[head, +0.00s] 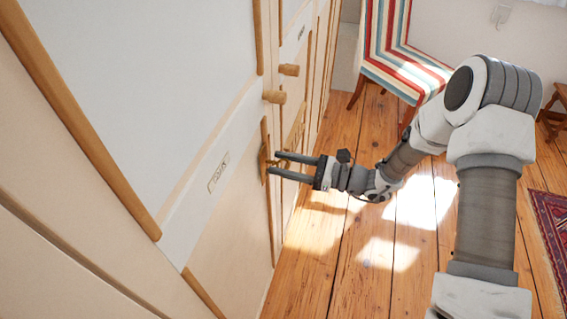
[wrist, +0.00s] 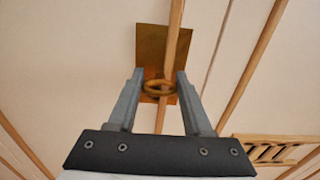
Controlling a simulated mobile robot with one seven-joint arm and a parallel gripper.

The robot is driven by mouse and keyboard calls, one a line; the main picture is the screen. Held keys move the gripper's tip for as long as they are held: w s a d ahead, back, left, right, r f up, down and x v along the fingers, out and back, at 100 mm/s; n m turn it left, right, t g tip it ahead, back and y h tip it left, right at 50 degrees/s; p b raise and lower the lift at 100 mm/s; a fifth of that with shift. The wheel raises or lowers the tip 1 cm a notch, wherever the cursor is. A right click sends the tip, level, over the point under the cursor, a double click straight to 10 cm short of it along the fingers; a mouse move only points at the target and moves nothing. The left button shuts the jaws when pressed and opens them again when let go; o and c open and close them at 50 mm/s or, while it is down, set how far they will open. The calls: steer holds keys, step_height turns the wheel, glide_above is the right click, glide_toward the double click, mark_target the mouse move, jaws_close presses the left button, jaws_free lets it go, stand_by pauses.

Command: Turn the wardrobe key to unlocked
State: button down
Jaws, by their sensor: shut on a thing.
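The wardrobe (head: 215,235) is a pale cream front with wooden trim along the left. Its brass lock plate (wrist: 150,45) shows in the wrist view, with a wooden strip crossing it. The key (wrist: 160,87) has a brass ring-shaped bow that stands out in front of the plate. My gripper (wrist: 160,75) is shut on the key, with one finger on each side of the bow. In the head view my gripper (head: 275,163) reaches the wardrobe from the right, and the key is small and mostly hidden at the fingertips. The lock's state cannot be told.
Two wooden knobs (head: 289,70) (head: 274,97) stick out just above my gripper. A small label (head: 219,172) is on the door to its left. A striped chair (head: 400,55) stands at the back. The wooden floor (head: 330,265) is clear beside the wardrobe; a red rug (head: 553,225) lies at right.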

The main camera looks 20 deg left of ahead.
steer(key=shift+f, duration=0.1)
steer(key=n+b, duration=0.3)
steer(key=n, duration=0.1)
steer(key=shift+f, duration=0.1)
steer(key=n+b, duration=0.5)
steer(key=shift+f, duration=0.1)
steer(key=n+b, duration=0.6)
steer(key=b, duration=0.1)
steer(key=shift+s+f, duration=0.1)
steer(key=shift+s, duration=0.05)
steer(key=n+b, duration=0.2)
steer(key=shift+n+b, duration=0.4)
steer(key=shift+r, duration=0.25)
steer(key=shift+c, duration=1.6)
jaws_free()
